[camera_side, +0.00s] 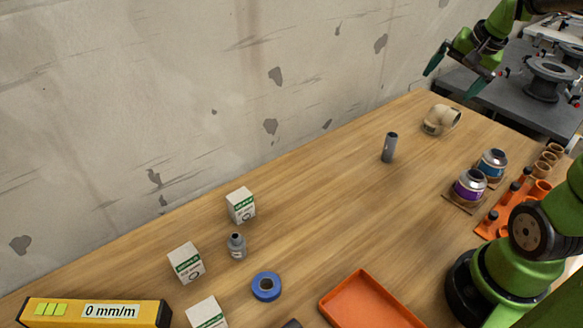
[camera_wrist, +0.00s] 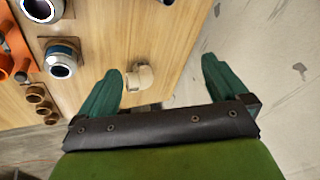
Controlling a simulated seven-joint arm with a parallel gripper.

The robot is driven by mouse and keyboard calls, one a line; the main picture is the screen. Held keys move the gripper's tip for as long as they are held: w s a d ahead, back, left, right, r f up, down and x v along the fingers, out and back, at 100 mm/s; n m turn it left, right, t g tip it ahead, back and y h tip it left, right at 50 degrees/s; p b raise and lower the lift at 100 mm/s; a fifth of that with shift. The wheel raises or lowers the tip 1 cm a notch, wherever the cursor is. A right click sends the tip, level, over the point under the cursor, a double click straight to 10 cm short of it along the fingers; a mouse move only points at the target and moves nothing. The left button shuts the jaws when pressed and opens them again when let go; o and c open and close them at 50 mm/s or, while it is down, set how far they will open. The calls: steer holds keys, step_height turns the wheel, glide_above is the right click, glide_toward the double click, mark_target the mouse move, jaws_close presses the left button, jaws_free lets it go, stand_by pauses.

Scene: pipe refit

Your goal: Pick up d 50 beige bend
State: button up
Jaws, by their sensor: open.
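The beige bend (camera_side: 441,120) lies on the wooden table near its far right end, by the back edge. It also shows in the wrist view (camera_wrist: 142,78), between the two green fingers and beyond their tips, closer to the left finger. My gripper (camera_side: 460,78) is open and empty, above and apart from the bend. In the wrist view the fingers of my gripper (camera_wrist: 162,72) are spread wide. No part of the bend is hidden by the fingers in the side view.
A grey pipe (camera_side: 389,147) stands upright left of the bend. Two cans (camera_side: 470,184) and an orange rack (camera_side: 505,208) with brown fittings (camera_side: 548,158) are at the right edge. The wall (camera_side: 200,90) runs along the back. White boxes (camera_side: 240,205) and an orange tray (camera_side: 368,302) are nearer.

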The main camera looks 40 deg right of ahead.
steer(key=s+a+n+t+y, duration=0.1)
steer(key=a+n, duration=0.3)
steer(key=a, duration=0.9)
steer(key=shift+s+n, duration=0.3)
steer(key=shift+s, duration=0.1)
steer(key=s+a+n, duration=0.1)
steer(key=a, duration=0.2)
steer(key=s+a+n+t+y, duration=0.1)
steer(key=s+a+n, duration=0.1)
steer(key=a, duration=0.2)
steer(key=s+a+n+y, duration=0.1)
steer(key=a, duration=0.3)
steer(key=shift+s+r+n, duration=0.1)
steer(key=shift+s+n, duration=0.2)
steer(key=shift+s, duration=0.1)
steer(key=shift+c, duration=0.6)
steer(key=shift+a+r, duration=0.1)
steer(key=shift+a, duration=0.1)
